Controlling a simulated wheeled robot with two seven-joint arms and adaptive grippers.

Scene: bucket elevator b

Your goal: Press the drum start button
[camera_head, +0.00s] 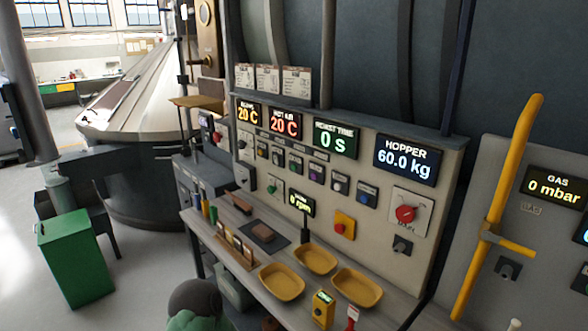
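The control panel (352,185) stands upright behind a narrow bench, with rows of small buttons and switches across its middle. A white plate with a green button (272,187) sits low on the panel, left of a small display (301,204) that reads 0 rpm. The button labels are too small to read, so I cannot tell for sure which one is the drum start button. A yellow box with a red button (344,225) is right of the rpm display. Neither of my grippers is in view.
The bench holds yellow trays (282,283), a yellow handheld device (322,309) and a dark mat (264,232). A red knob (405,213) is at the panel's right. A yellow pipe (497,205) stands before the gas panel (548,205). A green bin (75,258) stands on open floor.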

